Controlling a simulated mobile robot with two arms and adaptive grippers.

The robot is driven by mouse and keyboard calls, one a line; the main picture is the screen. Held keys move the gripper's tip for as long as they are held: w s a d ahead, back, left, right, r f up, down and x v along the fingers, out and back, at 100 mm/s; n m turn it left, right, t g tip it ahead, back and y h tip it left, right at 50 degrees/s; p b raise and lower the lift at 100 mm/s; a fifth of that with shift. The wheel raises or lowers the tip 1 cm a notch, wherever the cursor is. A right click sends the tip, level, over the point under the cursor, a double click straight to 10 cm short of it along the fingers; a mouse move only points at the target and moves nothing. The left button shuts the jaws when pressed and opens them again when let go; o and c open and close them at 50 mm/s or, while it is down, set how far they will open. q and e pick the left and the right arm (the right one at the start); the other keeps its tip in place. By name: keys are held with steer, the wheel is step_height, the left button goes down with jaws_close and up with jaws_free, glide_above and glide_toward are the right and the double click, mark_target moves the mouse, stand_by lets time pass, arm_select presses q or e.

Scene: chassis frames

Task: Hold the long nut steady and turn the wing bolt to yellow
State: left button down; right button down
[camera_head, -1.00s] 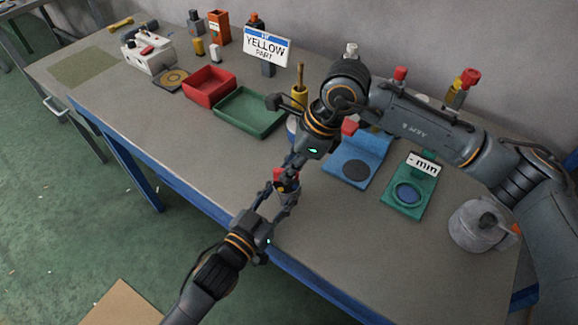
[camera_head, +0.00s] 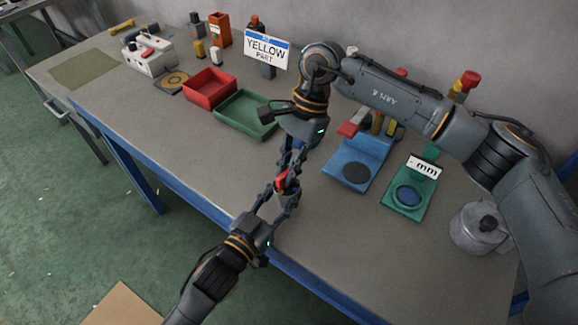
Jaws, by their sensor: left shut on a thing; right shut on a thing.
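My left gripper (camera_head: 278,199) comes in from the lower left and is shut on a small grey part, the long nut (camera_head: 289,199), above the table's front edge. My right gripper (camera_head: 288,172) reaches down from above and is shut on the wing bolt (camera_head: 281,181), which shows as a small red piece directly above the nut. The fingers of both grippers nearly meet and cover much of both parts. I cannot tell how far the bolt sits in the nut. A sign (camera_head: 267,49) reading "YELLOW PART" stands at the back.
A red tray (camera_head: 210,88) and a green tray (camera_head: 246,113) lie left of my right gripper. A blue stand (camera_head: 350,165), a green stand (camera_head: 408,198) and a grey metal pot (camera_head: 481,228) are to the right. The table's front left is clear.

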steer(key=shift+f+n+h, duration=0.3)
steer(key=shift+n+h, duration=0.1)
steer(key=shift+n, duration=0.5)
arm_select(q)
steer(key=shift+r, duration=0.1)
arm_select(e)
steer(key=shift+d, duration=0.1)
steer(key=c, duration=1.4)
jaws_free()
steer(key=shift+r, duration=0.15)
steer(key=v, duration=1.2)
steer(key=shift+w, duration=0.2)
